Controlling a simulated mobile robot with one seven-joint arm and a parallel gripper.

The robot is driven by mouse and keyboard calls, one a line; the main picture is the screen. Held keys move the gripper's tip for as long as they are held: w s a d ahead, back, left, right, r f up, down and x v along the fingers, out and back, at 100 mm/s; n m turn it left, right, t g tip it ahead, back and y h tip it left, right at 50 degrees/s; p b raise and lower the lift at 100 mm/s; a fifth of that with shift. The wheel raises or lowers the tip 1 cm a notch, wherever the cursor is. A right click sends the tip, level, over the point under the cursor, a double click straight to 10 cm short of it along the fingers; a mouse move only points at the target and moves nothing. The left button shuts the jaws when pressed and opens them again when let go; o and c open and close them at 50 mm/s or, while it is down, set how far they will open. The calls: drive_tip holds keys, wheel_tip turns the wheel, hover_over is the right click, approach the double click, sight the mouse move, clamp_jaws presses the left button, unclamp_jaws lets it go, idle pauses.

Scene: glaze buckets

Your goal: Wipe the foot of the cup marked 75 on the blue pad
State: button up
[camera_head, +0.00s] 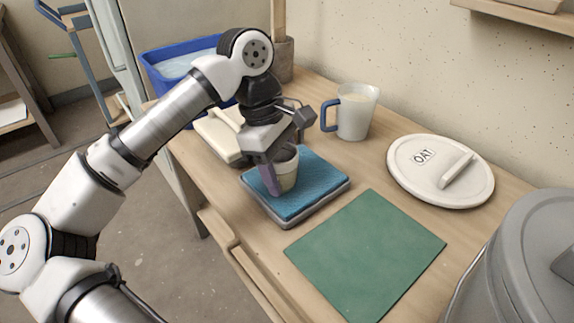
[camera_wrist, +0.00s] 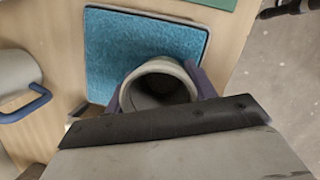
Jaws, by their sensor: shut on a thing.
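The blue pad (camera_head: 313,192) lies in a grey tray on the wooden table, and it also shows in the wrist view (camera_wrist: 140,45). My gripper (camera_head: 279,175) is over the near-left part of the pad, shut on a grey-beige cup (camera_head: 287,170). The cup is upright, and its open mouth faces the camera in the wrist view (camera_wrist: 158,84), with a finger on each side. No mark 75 can be read on it. The cup's foot is at or just above the pad; I cannot tell whether it touches.
A green mat (camera_head: 366,252) lies in front of the pad. A jug with a blue handle (camera_head: 355,110) stands behind, and a round lid marked OAT (camera_head: 420,185) lies to the right. A large grey bucket (camera_head: 530,260) is at the right edge; a blue tub (camera_head: 165,80) is behind my arm.

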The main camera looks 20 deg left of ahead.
drive_tip(key=shift+r, duration=0.1)
drive_tip(key=shift+r+p, duration=2.25)
drive_tip(key=shift+r, duration=1.2)
